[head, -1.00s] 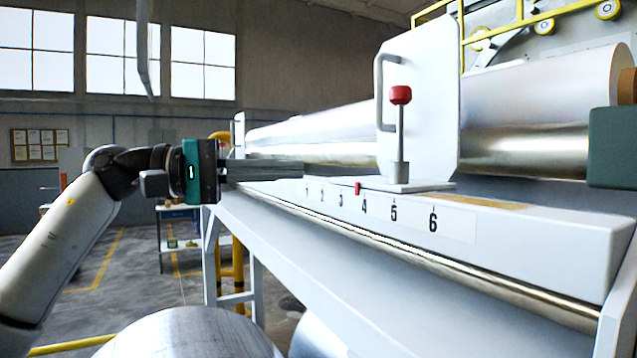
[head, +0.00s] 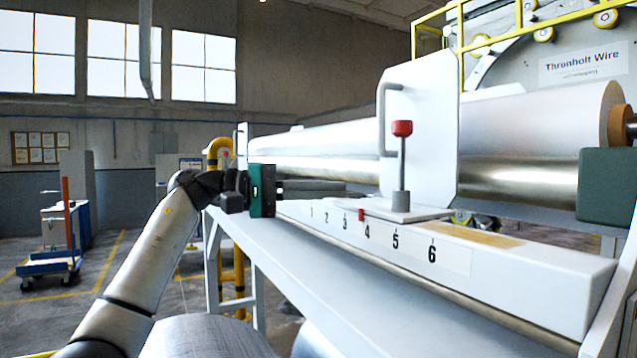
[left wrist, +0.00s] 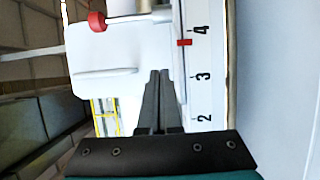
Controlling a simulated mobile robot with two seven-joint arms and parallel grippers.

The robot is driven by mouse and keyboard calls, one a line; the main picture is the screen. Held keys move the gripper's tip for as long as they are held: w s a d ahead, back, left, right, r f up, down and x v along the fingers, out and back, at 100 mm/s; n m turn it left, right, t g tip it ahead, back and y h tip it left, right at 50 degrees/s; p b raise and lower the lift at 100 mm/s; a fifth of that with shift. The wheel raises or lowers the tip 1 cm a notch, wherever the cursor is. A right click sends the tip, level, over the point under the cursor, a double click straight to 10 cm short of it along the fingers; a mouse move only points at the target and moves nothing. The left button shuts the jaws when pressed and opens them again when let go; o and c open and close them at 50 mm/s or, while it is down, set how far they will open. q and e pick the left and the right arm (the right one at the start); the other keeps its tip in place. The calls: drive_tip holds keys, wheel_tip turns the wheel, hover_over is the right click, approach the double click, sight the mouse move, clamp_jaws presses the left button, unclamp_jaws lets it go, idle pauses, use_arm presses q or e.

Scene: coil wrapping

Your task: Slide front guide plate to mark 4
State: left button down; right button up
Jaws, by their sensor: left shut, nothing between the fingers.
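The front guide plate (head: 425,130) is a white upright plate with a grey handle (head: 386,118) and a red-knobbed lever (head: 401,165) on its base. The base's red pointer (head: 361,215) stands almost at mark 4 (head: 367,232), slightly toward 3. The left wrist view shows the pointer (left wrist: 184,42) just short of the printed 4 (left wrist: 203,30), on the 3 side. My left gripper (head: 345,188) is shut and empty, its tips close to the plate on the low-number side. In the left wrist view the fingertips (left wrist: 160,73) overlap the plate (left wrist: 125,50); contact cannot be told. My right gripper is out of view.
The number scale runs along a white rail (head: 540,262). Large silvery rolls (head: 535,130) lie behind the plate. A dark green block (head: 605,185) is at the right edge. A blue cart (head: 50,262) stands far left on open floor.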

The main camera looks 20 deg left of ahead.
sight(379, 210)
use_arm(q)
drive_tip(key=p+x, duration=0.1)
drive_tip(key=x, duration=0.5)
drive_tip(key=shift+s+r+p, duration=0.15)
drive_tip(key=shift+p, duration=0.2)
drive_tip(key=shift+s+d, duration=0.45)
drive_tip(key=shift+s, duration=0.2)
drive_tip(key=shift+s+d, duration=0.7)
drive_tip(key=shift+s, duration=0.15)
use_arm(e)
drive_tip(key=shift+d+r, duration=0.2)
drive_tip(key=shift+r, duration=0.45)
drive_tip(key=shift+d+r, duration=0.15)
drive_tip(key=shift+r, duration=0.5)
use_arm(q)
drive_tip(key=shift+s+d+f+b, duration=0.25)
drive_tip(key=shift+s+d+b, duration=0.1)
drive_tip(key=shift+b, duration=0.1)
drive_tip(key=shift+d, duration=0.2)
drive_tip(key=shift+s+d+r, duration=0.15)
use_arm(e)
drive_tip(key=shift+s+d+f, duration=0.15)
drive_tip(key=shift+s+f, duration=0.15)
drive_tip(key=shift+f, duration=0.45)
use_arm(q)
drive_tip(key=shift+a, duration=0.2)
